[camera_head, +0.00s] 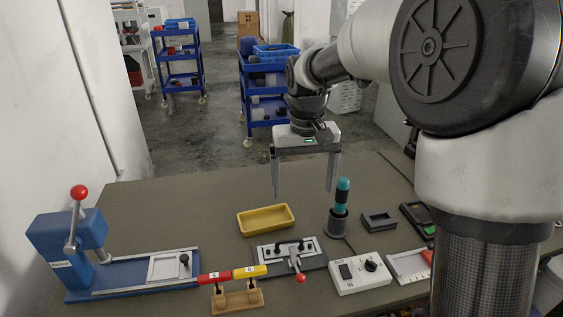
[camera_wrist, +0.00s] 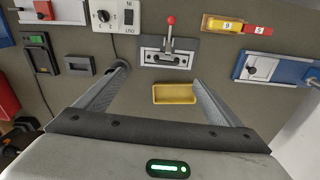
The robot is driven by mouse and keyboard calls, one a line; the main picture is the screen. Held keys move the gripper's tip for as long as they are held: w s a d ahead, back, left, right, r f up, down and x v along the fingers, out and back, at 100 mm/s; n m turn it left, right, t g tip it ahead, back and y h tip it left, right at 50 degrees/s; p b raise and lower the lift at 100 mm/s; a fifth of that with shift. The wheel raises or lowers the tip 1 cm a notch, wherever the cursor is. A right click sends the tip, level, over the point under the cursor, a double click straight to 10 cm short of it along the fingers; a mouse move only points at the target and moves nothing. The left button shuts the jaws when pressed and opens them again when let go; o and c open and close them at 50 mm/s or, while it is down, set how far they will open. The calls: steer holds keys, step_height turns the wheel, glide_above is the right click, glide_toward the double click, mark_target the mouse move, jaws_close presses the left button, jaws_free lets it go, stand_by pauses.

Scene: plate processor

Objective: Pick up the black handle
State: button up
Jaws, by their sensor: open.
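My gripper (camera_head: 303,193) hangs fingers-down above the table, behind the yellow tray, open and empty; its fingers also show in the wrist view (camera_wrist: 160,74). Several small black grips are in view, and I cannot tell which one is the black handle. One black knob (camera_head: 184,258) stands on the white plate of the blue press at left; it also shows in the wrist view (camera_wrist: 251,70). Others (camera_head: 277,249) stand on the clamp fixture (camera_head: 262,258), which has a red-tipped lever (camera_head: 299,277). My gripper touches none of them.
A yellow tray (camera_head: 241,225) lies near the table's middle. A teal-topped tool (camera_head: 342,196) stands in a dark holder (camera_head: 338,222). Red and yellow handles (camera_head: 215,277) rest on a wooden stand (camera_head: 238,299). A white control box (camera_head: 361,275) is at right. The table's back left is clear.

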steer(key=w+a+f+b, duration=0.1)
steer(key=w+a+f, duration=0.2)
steer(key=f, duration=0.3)
steer(key=b, duration=0.2)
glide_above(290, 240)
steer(key=shift+g, duration=0.4)
step_height(290, 240, down, 11)
steer(key=shift+r, duration=0.1)
steer(key=shift+w+f+b, duration=0.2)
steer(key=shift+f+b, duration=0.7)
steer(key=shift+f, duration=2.15)
steer(key=shift+a, duration=0.1)
steer(key=c, duration=1.3)
